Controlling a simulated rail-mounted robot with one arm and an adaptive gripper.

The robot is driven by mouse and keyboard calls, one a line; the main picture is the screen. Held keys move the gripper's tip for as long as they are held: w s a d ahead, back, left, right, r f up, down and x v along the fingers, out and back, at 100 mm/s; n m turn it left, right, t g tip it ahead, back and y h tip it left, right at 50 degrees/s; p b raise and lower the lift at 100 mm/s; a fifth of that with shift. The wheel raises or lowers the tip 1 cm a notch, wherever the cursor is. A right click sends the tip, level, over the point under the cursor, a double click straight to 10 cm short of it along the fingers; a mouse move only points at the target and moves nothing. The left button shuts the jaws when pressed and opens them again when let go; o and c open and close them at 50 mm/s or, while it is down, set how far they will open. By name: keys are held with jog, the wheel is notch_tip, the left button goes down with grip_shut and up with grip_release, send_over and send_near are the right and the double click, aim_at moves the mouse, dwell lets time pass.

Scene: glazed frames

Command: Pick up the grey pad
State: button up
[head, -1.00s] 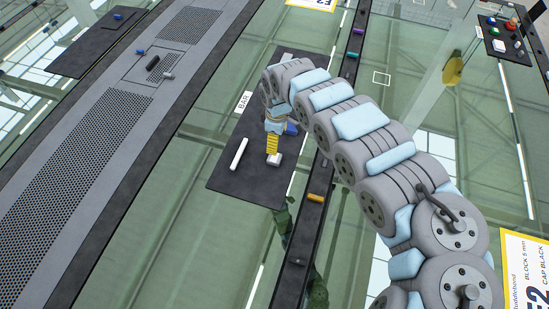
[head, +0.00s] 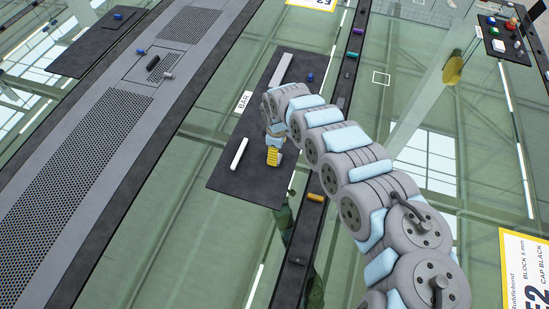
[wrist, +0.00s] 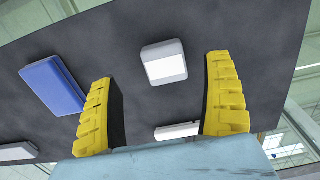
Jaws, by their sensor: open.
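The grey pad (wrist: 164,62), a small pale block with rounded corners, lies on a dark mat. In the wrist view it sits between the fingertips, with clear gaps to both fingers. My gripper (wrist: 161,70) is open and empty, with its yellow fingers either side of the pad. In the head view my gripper (head: 273,160) is low over the near part of the mat (head: 228,182) and hides the pad.
A white bar (head: 238,153) lies left of the gripper, and a longer grey bar (head: 282,68) lies at the mat's far end. A blue block (wrist: 55,82) is left of the fingers in the wrist view. An orange piece (head: 315,197) lies on the dark rail right of the mat.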

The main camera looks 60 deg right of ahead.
jog(key=shift+s+a+f, duration=0.1)
jog(key=shift+a+f, duration=0.15)
jog(key=shift+f, duration=1.7)
jog(key=shift+s+f, duration=0.1)
jog(key=shift+f, duration=0.25)
jog(key=c, duration=0.9)
